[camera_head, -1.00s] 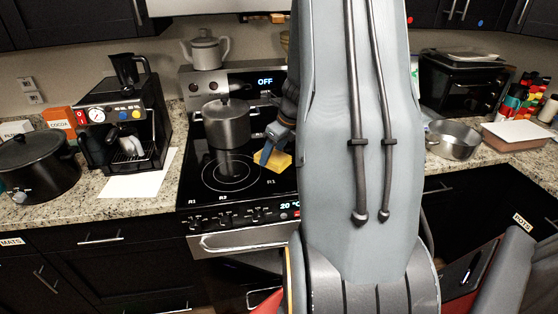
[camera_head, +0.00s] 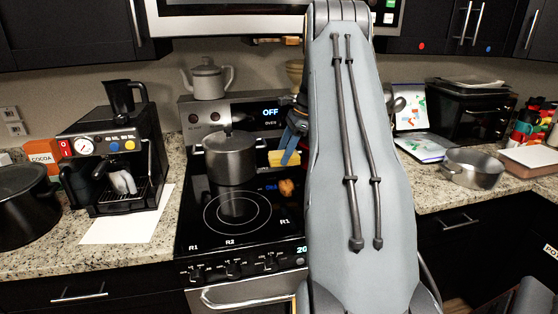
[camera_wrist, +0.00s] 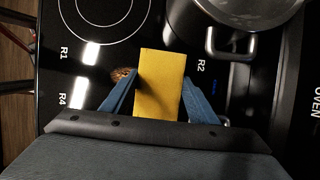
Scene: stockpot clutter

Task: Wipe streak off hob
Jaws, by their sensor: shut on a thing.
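My gripper (camera_head: 288,148) is shut on a yellow sponge (camera_head: 282,158). In the wrist view the sponge (camera_wrist: 161,70) sits between the two blue fingers. The black glass hob (camera_head: 190,215) has printed rings and labels. A brown-orange streak (camera_head: 287,188) shows on the hob, below the sponge in the head view. In the wrist view the streak (camera_wrist: 123,74) is just left of the sponge, partly behind the left finger. The sponge seems to be above the glass, but its exact height is hard to tell. My arm hides the hob's right side.
A lidded pot (camera_head: 230,158) stands at the hob's back left, close to the sponge; its handle (camera_wrist: 231,42) shows in the wrist view. A coffee machine (camera_head: 118,150) stands left, a steel pan (camera_head: 473,167) right. A kettle (camera_head: 207,77) stands behind. The hob's front left is clear.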

